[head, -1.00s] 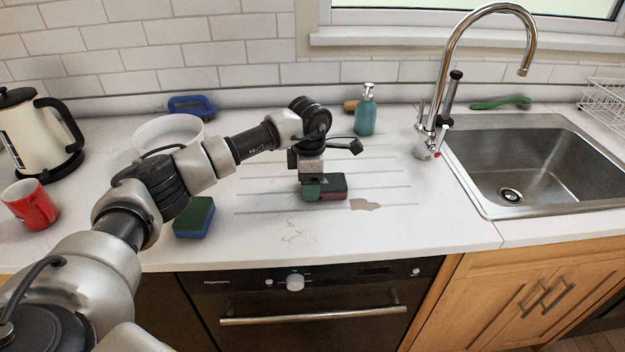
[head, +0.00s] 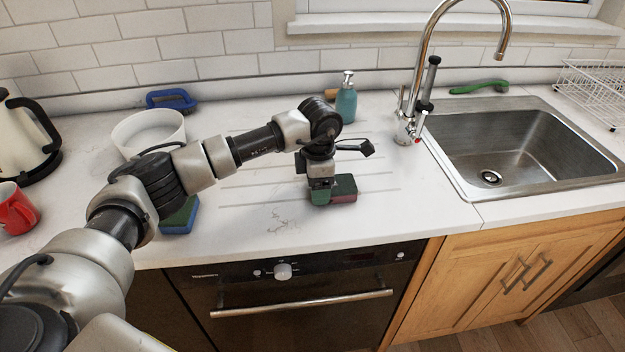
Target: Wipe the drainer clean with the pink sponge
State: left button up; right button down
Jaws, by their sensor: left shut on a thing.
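The pink sponge (head: 345,190), with a dark green top and a reddish-pink lower side, lies on the drainer (head: 380,190), the grooved part of the white worktop left of the sink. My left gripper (head: 320,188) reaches down from above and is shut on the sponge's left end. The sponge appears to rest flat on the grooves. No brown stain shows on the bare grooves around it; the surface under the sponge is hidden. Faint thin marks (head: 282,222) show on the worktop in front. My right gripper is out of view.
A blue and green sponge (head: 181,215) lies partly behind my arm. A white bowl (head: 148,130), teal soap bottle (head: 346,102), red mug (head: 15,208) and kettle (head: 22,140) stand around. The tap (head: 408,115) and sink (head: 520,150) are right. The front worktop is clear.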

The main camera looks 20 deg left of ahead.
aim_at(344, 182)
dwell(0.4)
pick_arm(q)
jog(key=shift+w+d+f+b, duration=0.1)
jog(key=shift+w+d+b, duration=0.1)
jog(key=shift+d+b, duration=0.15)
jog(key=shift+w+d+b, duration=0.35)
jog(key=shift+w+d, duration=0.2)
jog(key=shift+d, duration=0.3)
jog(key=shift+w+d+b, duration=0.3)
jog(key=shift+w+d, duration=0.2)
jog(key=shift+d, duration=0.35)
jog(key=shift+w+d, duration=0.3)
jog(key=shift+d, duration=0.15)
jog(key=shift+s+a+p, duration=0.15)
jog(key=shift+s+a, duration=0.4)
jog(key=shift+a, duration=0.3)
jog(key=shift+s+a+p, duration=0.15)
jog(key=shift+s+a, duration=0.4)
jog(key=shift+a, duration=0.35)
jog(key=shift+s+a+p, duration=0.15)
jog(key=shift+s+a, duration=0.4)
jog(key=shift+a, duration=0.3)
